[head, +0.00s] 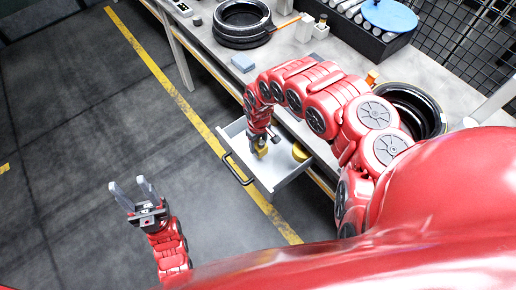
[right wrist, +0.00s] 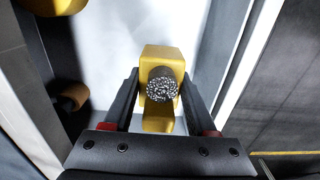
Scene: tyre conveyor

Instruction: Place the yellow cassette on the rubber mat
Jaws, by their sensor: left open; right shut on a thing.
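My right gripper (head: 261,147) reaches down into the open drawer (head: 280,182). In the right wrist view its fingers (right wrist: 161,84) are shut on a yellow block-shaped piece, which I take for the yellow cassette (right wrist: 161,54), with a dark knurled knob facing the camera. In the head view the gripper mostly hides this piece. I cannot tell whether it touches the drawer floor. My left gripper (head: 128,184) is open and empty over the floor, left of the drawer. I cannot clearly pick out the rubber mat.
Another yellow piece (head: 301,151) lies in the drawer's right part. The bench (head: 222,62) above holds a black tyre (head: 241,22), a small blue block (head: 243,62) and another tyre (head: 425,112) at right. A dark bin (head: 370,40) stands at the back. The floor at left is clear.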

